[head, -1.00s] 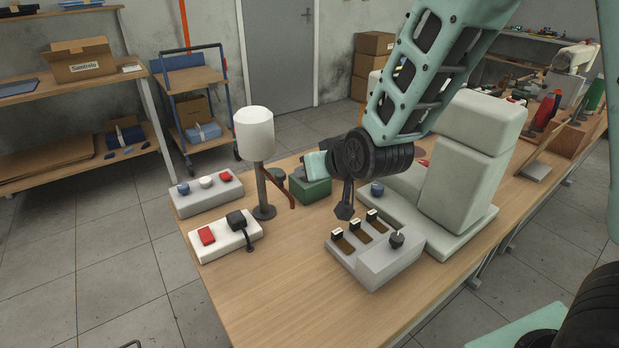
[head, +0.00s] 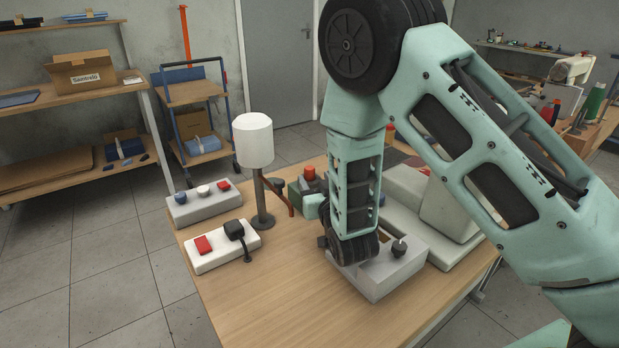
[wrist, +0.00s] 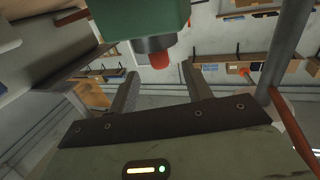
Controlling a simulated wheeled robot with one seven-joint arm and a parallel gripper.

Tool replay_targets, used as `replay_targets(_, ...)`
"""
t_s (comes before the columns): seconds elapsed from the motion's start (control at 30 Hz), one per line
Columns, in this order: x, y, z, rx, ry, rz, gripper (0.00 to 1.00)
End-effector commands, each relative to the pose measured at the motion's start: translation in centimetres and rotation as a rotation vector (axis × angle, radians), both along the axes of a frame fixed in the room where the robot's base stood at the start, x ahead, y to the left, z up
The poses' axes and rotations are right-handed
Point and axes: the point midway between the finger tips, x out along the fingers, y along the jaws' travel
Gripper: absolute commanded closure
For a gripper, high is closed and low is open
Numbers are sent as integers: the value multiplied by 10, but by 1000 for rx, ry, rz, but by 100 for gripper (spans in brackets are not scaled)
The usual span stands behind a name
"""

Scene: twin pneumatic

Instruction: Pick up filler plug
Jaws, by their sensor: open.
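A red cap (head: 309,173), which looks like the filler plug, sits on top of a small green box (head: 295,195) near the middle of the bench. In the wrist view the red cap (wrist: 159,60) stands out of a dark grey collar on the green box (wrist: 140,18). My gripper (wrist: 160,84) is open and empty there, and the cap shows between and beyond its fingertips, apart from them.
A white-topped post (head: 253,140) with a brown-red lever (head: 278,193) stands close left of the green box. A grey block with a black knob (head: 399,248) lies under my wrist. Two button boxes (head: 205,205) are at left. The bench front is clear.

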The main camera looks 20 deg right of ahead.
Motion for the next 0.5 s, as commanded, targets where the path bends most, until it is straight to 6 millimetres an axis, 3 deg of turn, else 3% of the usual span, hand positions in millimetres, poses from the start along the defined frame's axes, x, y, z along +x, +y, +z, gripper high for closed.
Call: replay_targets(0.5, 59, 0, 4, 2, -3, -1, 50)
